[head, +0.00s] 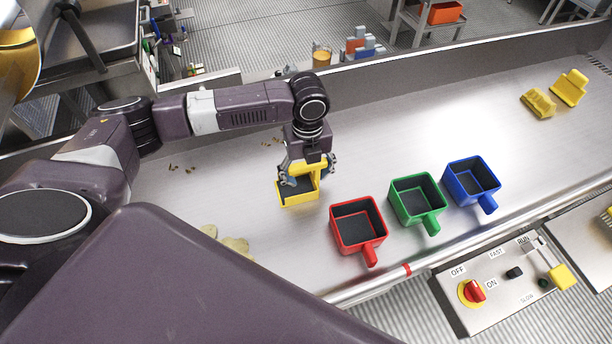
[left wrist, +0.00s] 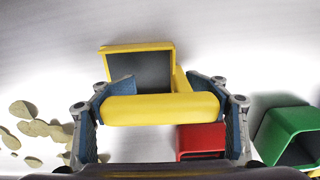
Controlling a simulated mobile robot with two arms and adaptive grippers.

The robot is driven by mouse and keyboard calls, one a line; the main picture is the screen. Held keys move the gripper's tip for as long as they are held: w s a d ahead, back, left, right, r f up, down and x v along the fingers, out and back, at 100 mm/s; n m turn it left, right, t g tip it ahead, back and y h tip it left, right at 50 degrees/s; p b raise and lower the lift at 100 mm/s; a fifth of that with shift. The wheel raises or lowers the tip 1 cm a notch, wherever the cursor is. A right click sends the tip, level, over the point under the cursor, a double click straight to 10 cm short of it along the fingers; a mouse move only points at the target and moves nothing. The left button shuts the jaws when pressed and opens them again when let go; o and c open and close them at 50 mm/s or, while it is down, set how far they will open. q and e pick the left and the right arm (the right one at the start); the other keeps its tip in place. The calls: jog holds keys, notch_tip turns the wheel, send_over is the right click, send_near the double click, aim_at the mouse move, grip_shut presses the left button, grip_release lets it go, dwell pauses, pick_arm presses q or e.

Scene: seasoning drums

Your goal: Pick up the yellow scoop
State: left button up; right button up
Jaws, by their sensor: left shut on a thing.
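The yellow scoop (head: 298,195) is at the middle of the steel conveyor surface, left of the red scoop. My left gripper (head: 308,177) reaches down over it and is shut on its handle. In the left wrist view the thick yellow handle (left wrist: 162,108) lies between the two blue-padded fingers, and the scoop's dark-lined box (left wrist: 140,72) shows beyond it. I cannot tell whether the scoop touches the surface or is just above it. My right gripper is not in view.
A red scoop (head: 357,224), a green scoop (head: 416,200) and a blue scoop (head: 471,181) stand in a row to the right. Yellow blocks (head: 539,102) lie at far right. Flat chips (head: 236,246) lie nearby. A control panel (head: 500,286) sits at the front edge.

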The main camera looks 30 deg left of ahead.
pick_arm(q)
jog(key=shift+c, duration=0.2)
notch_tip(320, 180, up, 20)
jog(key=b, duration=0.3)
jog(key=shift+c, duration=0.2)
jog(key=shift+c, duration=0.2)
dwell(0.3)
